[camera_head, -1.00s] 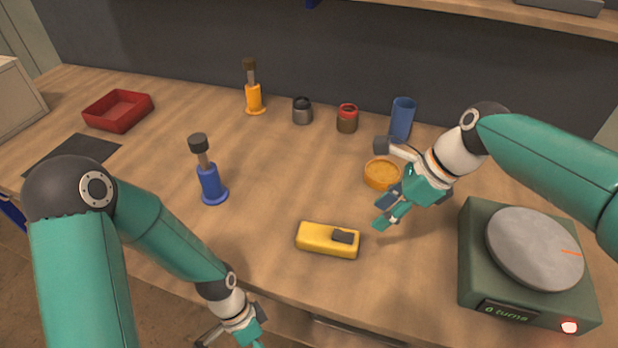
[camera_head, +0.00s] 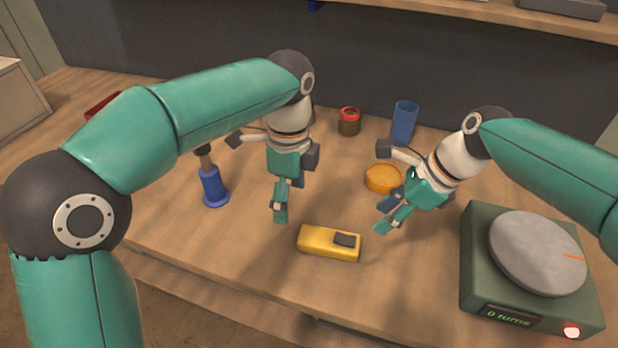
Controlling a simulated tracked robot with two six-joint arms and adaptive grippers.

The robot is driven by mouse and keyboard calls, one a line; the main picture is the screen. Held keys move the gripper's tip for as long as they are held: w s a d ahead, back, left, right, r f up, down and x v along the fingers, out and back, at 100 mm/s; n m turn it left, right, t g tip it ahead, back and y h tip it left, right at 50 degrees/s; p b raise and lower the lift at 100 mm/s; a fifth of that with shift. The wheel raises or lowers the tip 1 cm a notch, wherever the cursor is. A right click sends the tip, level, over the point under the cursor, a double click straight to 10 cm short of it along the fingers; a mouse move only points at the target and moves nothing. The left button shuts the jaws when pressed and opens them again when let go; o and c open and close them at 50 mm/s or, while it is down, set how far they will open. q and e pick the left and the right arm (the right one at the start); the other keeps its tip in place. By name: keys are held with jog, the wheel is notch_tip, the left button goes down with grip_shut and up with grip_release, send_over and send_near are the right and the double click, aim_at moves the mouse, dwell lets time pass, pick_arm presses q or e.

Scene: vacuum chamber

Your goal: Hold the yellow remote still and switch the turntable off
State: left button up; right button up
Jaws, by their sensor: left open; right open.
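The yellow remote (camera_head: 322,243) lies on the table near its front edge, with a dark button (camera_head: 345,240) on its top toward the right end. My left gripper (camera_head: 280,212) is open and points down, above and behind the remote's left end, apart from it. My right gripper (camera_head: 388,222) is open and empty, to the right of and behind the remote, also apart from it. The turntable (camera_head: 537,252) is a grey disc with an orange mark on a green base (camera_head: 477,270) at the right. Its display (camera_head: 508,315) reads "0 turns", and a red-white light (camera_head: 571,331) glows at its front corner.
A round orange dish (camera_head: 383,179) stands behind my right gripper. A blue cup (camera_head: 404,121) and a red-rimmed jar (camera_head: 349,121) stand further back. A blue-based tool (camera_head: 213,187) stands left. My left arm partly covers a red tray (camera_head: 102,103).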

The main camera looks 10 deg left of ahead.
aim_at(308, 233)
pick_arm(q)
notch_tip(308, 233, up, 3)
jog(key=w+d+t, duration=0.1)
jog(key=w+d, duration=0.1)
jog(key=d, duration=0.1)
jog(key=shift+n, duration=0.3)
notch_tip(308, 233, down, 17)
jog(key=shift+a+r, duration=0.1)
jog(key=shift+r, duration=0.05)
